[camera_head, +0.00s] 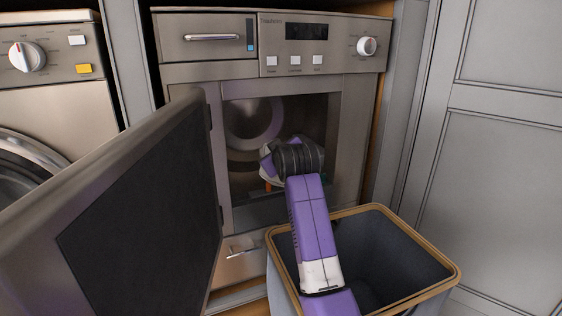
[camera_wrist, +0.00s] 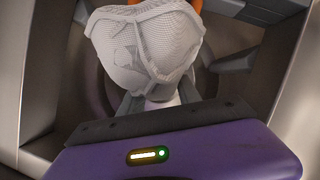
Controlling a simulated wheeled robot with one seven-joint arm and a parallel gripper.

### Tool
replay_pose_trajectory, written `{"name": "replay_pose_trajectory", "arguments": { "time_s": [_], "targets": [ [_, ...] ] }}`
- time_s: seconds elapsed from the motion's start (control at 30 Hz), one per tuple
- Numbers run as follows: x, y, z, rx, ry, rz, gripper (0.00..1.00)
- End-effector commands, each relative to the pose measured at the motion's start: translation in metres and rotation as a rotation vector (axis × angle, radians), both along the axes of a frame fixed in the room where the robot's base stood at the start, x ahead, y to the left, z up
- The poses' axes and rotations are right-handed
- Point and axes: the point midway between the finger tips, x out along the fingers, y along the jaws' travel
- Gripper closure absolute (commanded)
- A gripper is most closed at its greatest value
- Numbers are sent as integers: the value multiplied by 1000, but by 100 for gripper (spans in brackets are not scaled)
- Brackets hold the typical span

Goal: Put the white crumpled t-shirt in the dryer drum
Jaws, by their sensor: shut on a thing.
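The white crumpled t-shirt (camera_wrist: 145,45) is bunched up in the jaws of my gripper (camera_wrist: 150,100) in the wrist view. My gripper is shut on it. In the head view my arm reaches into the dryer's open front, and only a small pale bit of the shirt shows beside the wrist; the fingers are hidden. The dryer (camera_head: 325,85) has its door (camera_head: 145,190) swung open to the left. The round dryer drum (camera_head: 250,125) shows behind my wrist. I cannot tell how deep the shirt is inside it.
A grey bin with a tan rim (camera_head: 445,262) stands open in front of the dryer, under my arm. A washing machine (camera_head: 60,85) stands at the left, and grey cabinet doors (camera_head: 500,150) close off the right. A small orange thing (camera_wrist: 193,4) shows behind the shirt.

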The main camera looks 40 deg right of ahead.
Motion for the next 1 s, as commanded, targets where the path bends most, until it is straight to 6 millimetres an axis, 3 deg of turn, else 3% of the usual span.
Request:
{"name": "replay_pose_trajectory", "arguments": {
  "time_s": [0.7,1.0],
  "targets": [
    [94,-27,0,-1,-1,0,100],
    [119,-35,1,0,-2,0,100]
  ]
}}
